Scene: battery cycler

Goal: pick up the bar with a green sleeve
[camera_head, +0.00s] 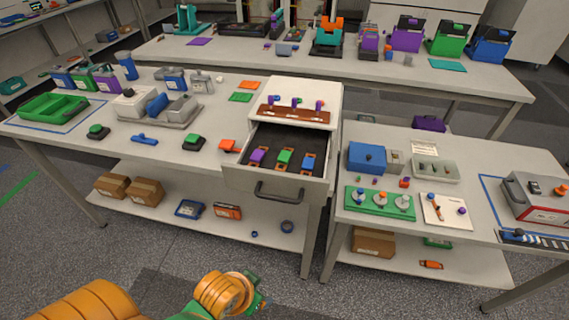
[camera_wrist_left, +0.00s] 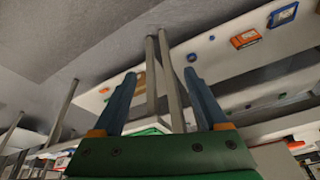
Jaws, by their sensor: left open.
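An open drawer (camera_head: 233,176) under the white cabinet holds three small bars with coloured sleeves. The bar with a green sleeve (camera_head: 284,158) lies in the middle, between one with a purple sleeve (camera_head: 258,156) and one with a blue sleeve (camera_head: 308,163). My left gripper (camera_head: 262,300) is low at the bottom of the head view, in front of the drawer and apart from it. In the left wrist view its two blue fingers (camera_wrist_left: 161,78) are spread with nothing between them. My right gripper is in neither view.
The drawer handle (camera_head: 279,194) sticks out towards me. A rack with coloured knobs (camera_head: 294,115) stands on the cabinet. The left table holds a green tray (camera_head: 55,107); the right table holds a green board with knobs (camera_head: 379,204). Open floor lies before the tables.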

